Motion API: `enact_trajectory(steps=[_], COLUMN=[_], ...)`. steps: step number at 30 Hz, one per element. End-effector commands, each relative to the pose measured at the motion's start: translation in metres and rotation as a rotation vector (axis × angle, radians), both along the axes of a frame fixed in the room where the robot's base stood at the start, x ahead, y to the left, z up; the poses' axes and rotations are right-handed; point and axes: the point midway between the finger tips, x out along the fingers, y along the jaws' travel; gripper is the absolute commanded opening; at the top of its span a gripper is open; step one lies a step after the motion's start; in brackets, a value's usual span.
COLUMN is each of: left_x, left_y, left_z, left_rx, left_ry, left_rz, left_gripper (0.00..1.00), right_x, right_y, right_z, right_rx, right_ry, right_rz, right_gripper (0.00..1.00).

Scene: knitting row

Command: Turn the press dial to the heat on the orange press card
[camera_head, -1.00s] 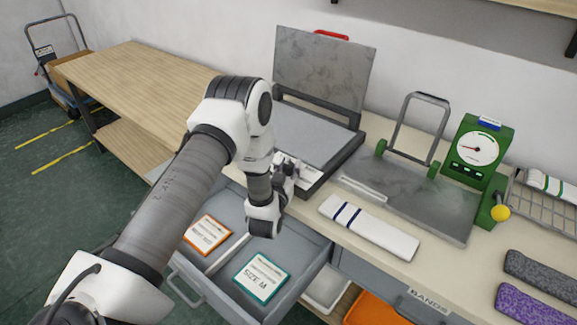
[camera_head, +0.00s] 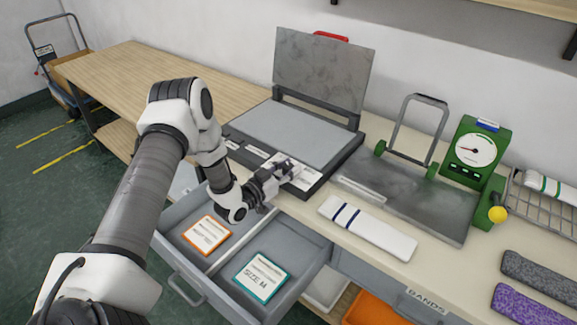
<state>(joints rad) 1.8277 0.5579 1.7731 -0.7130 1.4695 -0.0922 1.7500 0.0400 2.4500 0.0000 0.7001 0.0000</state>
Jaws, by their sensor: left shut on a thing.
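The press (camera_head: 290,130) stands on the bench with its grey lid (camera_head: 322,72) raised and its flat bed bare. Pale labels lie along its front edge. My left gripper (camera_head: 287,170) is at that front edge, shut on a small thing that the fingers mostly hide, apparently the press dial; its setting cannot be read. The orange press card (camera_head: 206,235) lies face up in the left part of the open drawer, below and left of the gripper; its print is too small to read. My right gripper is not in view.
A teal-edged "SIZE M" card (camera_head: 262,277) lies in the drawer (camera_head: 181,282), which juts out under my left arm. A white band with blue stripes (camera_head: 367,228) lies right of the press. A green gauge (camera_head: 474,150) with a yellow knob stands farther right. The left bench is bare.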

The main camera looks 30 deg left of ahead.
Motion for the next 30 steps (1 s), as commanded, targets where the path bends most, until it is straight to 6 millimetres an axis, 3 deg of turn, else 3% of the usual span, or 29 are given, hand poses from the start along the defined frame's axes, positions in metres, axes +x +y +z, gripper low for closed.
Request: enact_trajectory(steps=[12, 30], left_x=[0.0001, -0.0002], left_y=[0.0006, -0.0006], left_z=[-0.0019, -0.0015], left_rx=[0.001, -0.001], left_ry=[0.001, 0.004], left_rz=[-0.277, -0.351], left_gripper=[0.01, 0.01], right_x=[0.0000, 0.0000], right_y=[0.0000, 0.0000], right_z=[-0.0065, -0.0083], right_rx=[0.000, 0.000], right_ry=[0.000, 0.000], right_rz=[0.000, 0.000], right_gripper=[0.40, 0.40])
